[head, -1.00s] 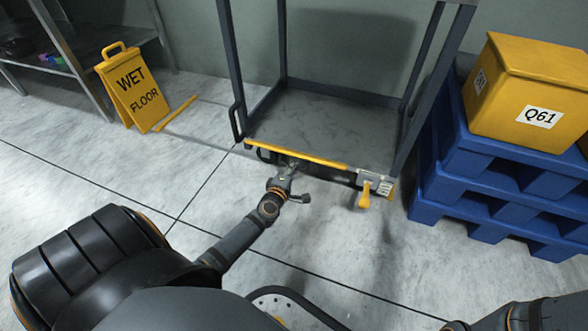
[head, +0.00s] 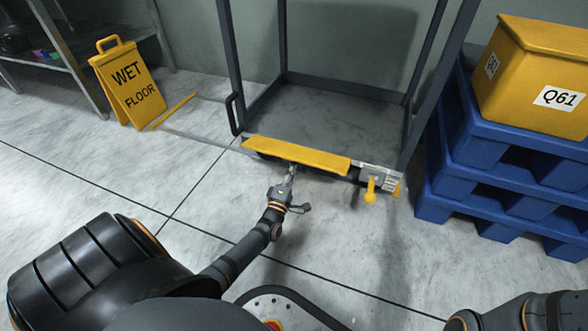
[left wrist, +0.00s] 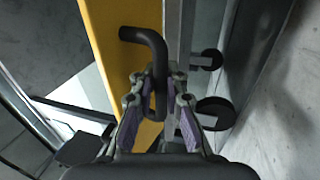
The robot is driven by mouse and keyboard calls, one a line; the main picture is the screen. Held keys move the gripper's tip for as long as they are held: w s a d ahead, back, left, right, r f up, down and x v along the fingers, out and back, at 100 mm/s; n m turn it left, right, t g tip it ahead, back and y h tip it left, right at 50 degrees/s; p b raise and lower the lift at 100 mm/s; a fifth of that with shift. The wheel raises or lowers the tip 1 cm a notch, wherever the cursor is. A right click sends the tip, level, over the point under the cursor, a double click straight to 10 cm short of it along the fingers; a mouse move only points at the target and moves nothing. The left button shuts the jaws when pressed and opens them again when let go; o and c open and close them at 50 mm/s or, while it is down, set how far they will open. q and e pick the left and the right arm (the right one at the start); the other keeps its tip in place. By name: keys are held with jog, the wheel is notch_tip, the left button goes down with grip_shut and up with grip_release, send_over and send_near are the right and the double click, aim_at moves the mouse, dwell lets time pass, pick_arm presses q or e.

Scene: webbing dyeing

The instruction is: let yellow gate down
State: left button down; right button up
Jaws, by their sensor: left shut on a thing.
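The yellow gate (head: 295,155) is a long narrow panel across the front of a grey wheeled frame cart, low near the floor. Its broad yellow face shows tilted in the head view. In the left wrist view the gate (left wrist: 112,45) runs along the left of a bent black handle (left wrist: 152,45). My left gripper (head: 290,174) is at the gate's front edge. In the left wrist view its fingers (left wrist: 160,112) are shut around the handle. My right gripper is out of view; only part of that arm shows at bottom right.
A yellow lever (head: 370,191) hangs by a metal plate at the gate's right end. Blue pallets (head: 490,150) with a yellow Q61 box (head: 530,75) stand close right. A wet floor sign (head: 130,85) stands left. Floor before the cart is clear.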

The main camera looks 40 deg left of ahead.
pick_arm(q)
jog(key=shift+f, duration=0.2)
dwell(0.4)
jog(key=c, duration=1.4)
grip_release()
jog(key=shift+a, duration=0.1)
jog(key=v, duration=1.2)
jog(key=shift+f, duration=0.2)
jog(key=shift+c, duration=0.3)
